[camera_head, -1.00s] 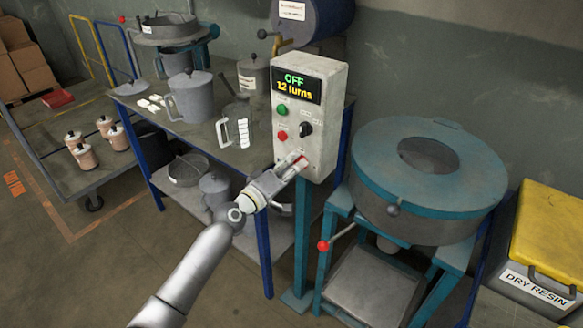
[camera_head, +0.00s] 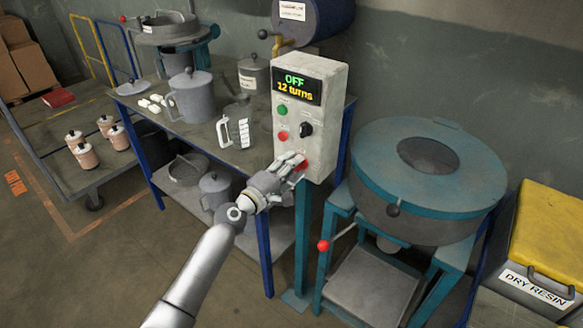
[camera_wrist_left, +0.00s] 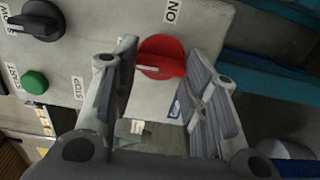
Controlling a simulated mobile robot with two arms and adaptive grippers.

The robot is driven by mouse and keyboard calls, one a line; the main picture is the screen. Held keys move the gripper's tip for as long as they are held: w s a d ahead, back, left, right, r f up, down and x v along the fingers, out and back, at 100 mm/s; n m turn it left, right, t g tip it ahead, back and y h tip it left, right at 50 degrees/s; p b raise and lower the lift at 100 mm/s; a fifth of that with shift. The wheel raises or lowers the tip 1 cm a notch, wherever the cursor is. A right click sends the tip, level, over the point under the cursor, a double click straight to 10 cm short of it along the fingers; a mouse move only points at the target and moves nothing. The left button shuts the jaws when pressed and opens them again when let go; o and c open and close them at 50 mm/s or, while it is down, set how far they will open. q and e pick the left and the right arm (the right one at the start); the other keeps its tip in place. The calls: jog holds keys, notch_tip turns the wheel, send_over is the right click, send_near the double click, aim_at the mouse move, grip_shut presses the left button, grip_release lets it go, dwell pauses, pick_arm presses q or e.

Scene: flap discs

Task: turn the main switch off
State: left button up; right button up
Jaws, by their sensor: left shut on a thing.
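The grey control box (camera_head: 318,70) stands on a teal post, and its display (camera_head: 297,86) reads "OFF 12 turns". The red main switch (camera_head: 303,167) is low on its front face, partly hidden by my left gripper (camera_head: 293,162). In the left wrist view the red switch (camera_wrist_left: 162,57) sits between the fingertips of my left gripper (camera_wrist_left: 165,68), which is shut on it. An "ON" label (camera_wrist_left: 172,10) is beside the switch. My right gripper is not in view.
A green button (camera_head: 282,110), a red button (camera_head: 282,136) and a black knob (camera_head: 306,130) are above the switch. The teal sieve machine (camera_head: 460,165) stands close on the right. A workbench (camera_head: 205,135) with jugs is behind on the left.

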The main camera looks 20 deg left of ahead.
pick_arm(q)
jog(key=shift+f, duration=0.1)
jog(key=o, duration=1)
jog(key=v, duration=1.2)
